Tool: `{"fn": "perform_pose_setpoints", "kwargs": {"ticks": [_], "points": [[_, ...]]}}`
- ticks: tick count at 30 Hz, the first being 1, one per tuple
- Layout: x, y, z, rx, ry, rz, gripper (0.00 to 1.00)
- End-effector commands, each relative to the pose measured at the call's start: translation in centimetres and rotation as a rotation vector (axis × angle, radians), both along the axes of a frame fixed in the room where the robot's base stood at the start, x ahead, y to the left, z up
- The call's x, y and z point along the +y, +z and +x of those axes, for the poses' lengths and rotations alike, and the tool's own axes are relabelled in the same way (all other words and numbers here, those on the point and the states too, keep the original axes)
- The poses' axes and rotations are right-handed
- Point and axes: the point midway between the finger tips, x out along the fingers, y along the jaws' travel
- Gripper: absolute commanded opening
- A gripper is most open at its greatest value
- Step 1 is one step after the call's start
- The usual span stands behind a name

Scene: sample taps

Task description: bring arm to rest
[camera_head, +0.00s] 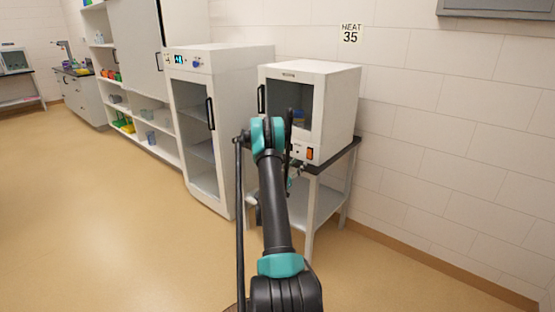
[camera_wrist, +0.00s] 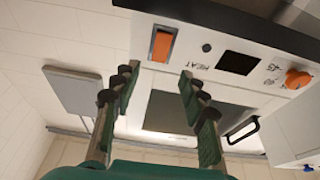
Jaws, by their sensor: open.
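My arm reaches forward in the head view, with its teal and black links in front of a white heater box (camera_head: 340,95). My gripper is mostly hidden behind the arm there. In the wrist view, which is upside down, my gripper (camera_wrist: 157,80) is open, with nothing between its fingers. It faces the heater's front panel, where an orange switch (camera_wrist: 161,45), a dark display (camera_wrist: 237,62) and an orange knob (camera_wrist: 298,78) show. The fingers appear apart from the panel. The heater's door window (camera_head: 288,108) is dark, and its door looks shut.
The heater stands on a small dark-topped table (camera_head: 344,152) against the tiled wall. A tall white cabinet (camera_head: 226,62) stands just left of it. Shelves with coloured items (camera_head: 122,125) lie further left. The floor (camera_head: 105,215) at left is clear.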

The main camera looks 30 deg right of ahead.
Motion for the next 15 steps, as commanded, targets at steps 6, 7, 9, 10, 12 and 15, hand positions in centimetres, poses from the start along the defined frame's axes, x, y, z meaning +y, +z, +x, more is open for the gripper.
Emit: {"fn": "perform_pose_setpoints", "kwargs": {"ticks": [6,7,9,10,12,15], "points": [[0.1,0.2,0.0,0.002,-0.001,0.003,0.43],[0.1,0.4,-0.1,0.005,-0.002,0.008,0.43],[0.4,1.0,-0.2,0.018,-0.009,0.026,0.43],[0.6,1.4,-0.3,0.026,-0.013,0.037,0.43],[1.1,2.4,-0.7,0.053,-0.025,0.073,0.43],[2.3,4.1,-1.5,0.108,-0.041,0.141,0.43]]}}
